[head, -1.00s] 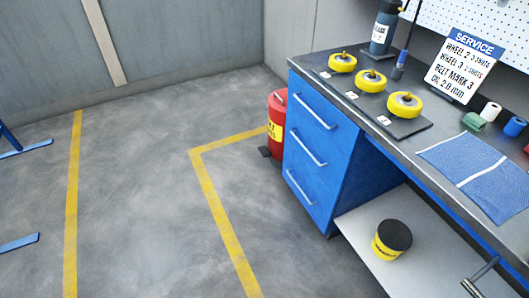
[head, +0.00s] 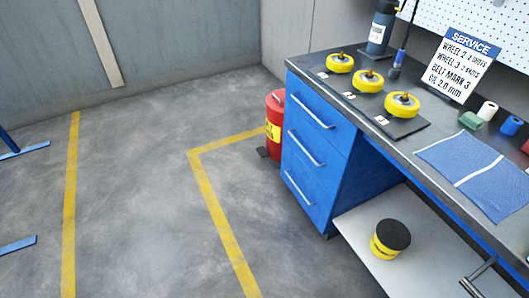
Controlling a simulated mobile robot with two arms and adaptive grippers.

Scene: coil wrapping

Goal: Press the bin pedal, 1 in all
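A red bin (head: 274,122) with a yellow label stands on the floor behind the left end of the blue drawer cabinet, which hides its right part. Its dark pedal (head: 262,152) sticks out low at the bin's left side, near the floor. Nothing is seen touching the pedal.
The blue drawer cabinet (head: 312,150) and workbench fill the right side. Yellow wheels (head: 368,80), a service sign (head: 462,65) and a blue mat (head: 478,172) are on top. A yellow-black tub (head: 390,240) sits on the lower shelf. The floor (head: 140,180) left of the cabinet is clear.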

